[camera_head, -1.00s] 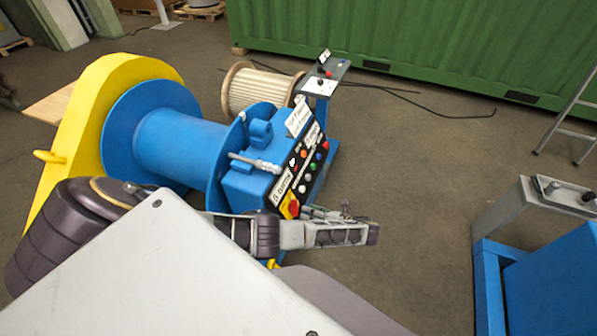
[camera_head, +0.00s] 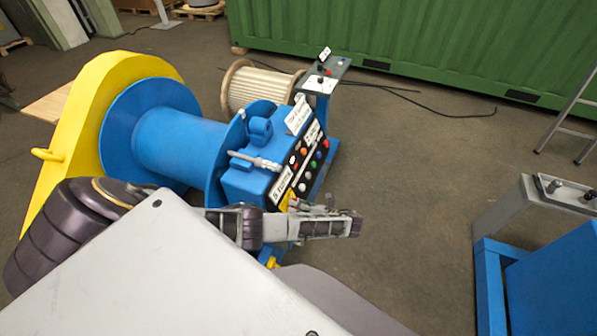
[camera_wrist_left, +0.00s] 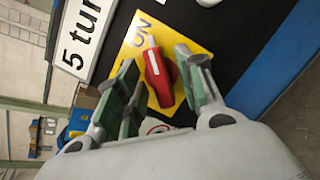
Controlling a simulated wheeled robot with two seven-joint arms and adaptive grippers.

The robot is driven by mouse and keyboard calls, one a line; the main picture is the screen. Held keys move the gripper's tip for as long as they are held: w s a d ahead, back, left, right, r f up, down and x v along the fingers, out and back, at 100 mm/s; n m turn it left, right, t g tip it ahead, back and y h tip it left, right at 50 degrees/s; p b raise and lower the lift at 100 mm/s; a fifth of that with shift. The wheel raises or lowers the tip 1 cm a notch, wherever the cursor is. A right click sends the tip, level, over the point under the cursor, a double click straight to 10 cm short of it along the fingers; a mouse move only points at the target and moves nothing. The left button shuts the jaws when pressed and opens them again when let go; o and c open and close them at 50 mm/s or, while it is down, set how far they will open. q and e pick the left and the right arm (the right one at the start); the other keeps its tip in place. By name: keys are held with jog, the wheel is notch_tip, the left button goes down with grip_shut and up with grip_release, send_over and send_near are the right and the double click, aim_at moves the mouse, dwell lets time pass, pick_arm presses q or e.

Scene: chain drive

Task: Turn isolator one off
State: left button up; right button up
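Isolator one is a red rotary handle (camera_wrist_left: 158,76) on a yellow plate (camera_wrist_left: 194,118). Its white mark points toward the printed "ON". My left gripper (camera_wrist_left: 157,80) is open, with one green-padded finger on each side of the handle. I cannot tell whether either finger touches it. In the head view the left gripper (camera_head: 318,208) lies at the lower front of the black control panel (camera_head: 310,162). There it hides the handle and most of the yellow plate. My right gripper is not in view.
The panel sits on a blue drive unit (camera_head: 240,184) beside a blue drum (camera_head: 178,148). It carries several coloured buttons and white labels. A small control stand (camera_head: 326,76) and a wooden reel (camera_head: 255,88) stand behind. Open floor (camera_head: 410,180) lies to the right.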

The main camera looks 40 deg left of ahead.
pick_arm(q)
jog(key=shift+c, duration=0.5)
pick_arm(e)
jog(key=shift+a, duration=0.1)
pick_arm(q)
grip_shut()
